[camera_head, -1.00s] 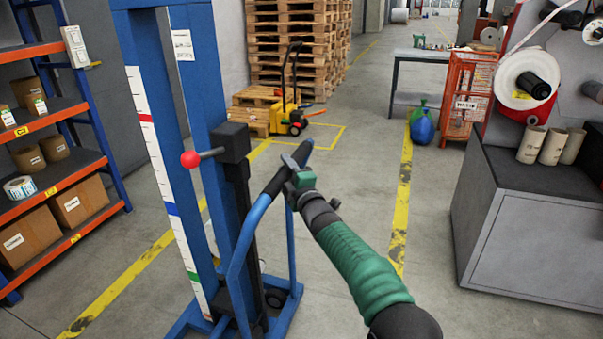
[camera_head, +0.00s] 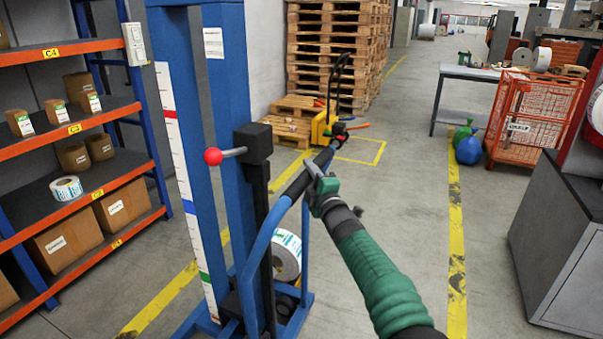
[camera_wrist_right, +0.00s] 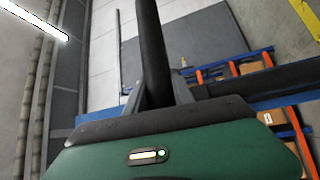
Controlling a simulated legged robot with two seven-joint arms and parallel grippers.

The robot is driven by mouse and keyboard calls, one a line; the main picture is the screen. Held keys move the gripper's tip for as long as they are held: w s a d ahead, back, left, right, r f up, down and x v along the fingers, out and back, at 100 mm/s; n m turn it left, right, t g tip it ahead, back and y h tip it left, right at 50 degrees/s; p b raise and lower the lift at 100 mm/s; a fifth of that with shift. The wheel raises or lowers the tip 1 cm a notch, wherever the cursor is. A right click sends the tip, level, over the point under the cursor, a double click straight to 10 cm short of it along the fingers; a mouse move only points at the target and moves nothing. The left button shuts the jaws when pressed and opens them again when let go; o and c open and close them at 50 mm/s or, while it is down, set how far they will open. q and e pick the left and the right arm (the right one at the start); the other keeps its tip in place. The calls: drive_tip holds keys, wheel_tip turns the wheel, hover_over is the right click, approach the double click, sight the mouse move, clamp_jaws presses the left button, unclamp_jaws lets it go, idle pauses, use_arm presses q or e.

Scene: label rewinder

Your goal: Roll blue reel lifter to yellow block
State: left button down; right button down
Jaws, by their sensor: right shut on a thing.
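The blue reel lifter (camera_head: 222,110) stands upright at left of centre in the head view, with a white scale strip and a red-knobbed lever. Its blue tube handle (camera_head: 262,245) has a dark grip. My right gripper (camera_head: 318,182) is shut on that grip, and the dark bar (camera_wrist_right: 153,55) also shows between its fingers in the right wrist view. A yellow body (camera_head: 322,128) with a dark upright handle, like a pallet truck, stands ahead by the pallets. I cannot make out a separate yellow block. My left gripper is out of view.
A shelf rack (camera_head: 75,130) with boxes and rolls stands left. Stacked pallets (camera_head: 335,45) stand beyond. A white label roll (camera_head: 287,255) shows behind the handle. An orange cage (camera_head: 535,115) and grey cabinet (camera_head: 570,240) stand right. Floor between the yellow lines is clear.

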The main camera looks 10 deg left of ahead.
drive_tip(key=shift+w+d+f, duration=0.1)
drive_tip(key=shift+f, duration=0.1)
drive_tip(key=c, duration=1.5)
unclamp_jaws()
drive_tip(key=shift+c, duration=0.2)
drive_tip(key=o, duration=0.4)
drive_tip(key=shift+w+a+f, duration=0.25)
drive_tip(key=shift+w, duration=0.15)
drive_tip(key=shift+o, duration=0.2)
drive_tip(key=shift+s+r, duration=0.15)
drive_tip(key=shift+r, duration=0.15)
drive_tip(key=shift+s, duration=0.1)
drive_tip(key=shift+s+d+f, duration=0.1)
drive_tip(key=shift+s+d, duration=0.05)
drive_tip(key=shift+s, duration=0.1)
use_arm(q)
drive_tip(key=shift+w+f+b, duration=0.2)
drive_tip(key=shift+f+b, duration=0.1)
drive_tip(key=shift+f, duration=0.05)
use_arm(e)
drive_tip(key=v, duration=1.6)
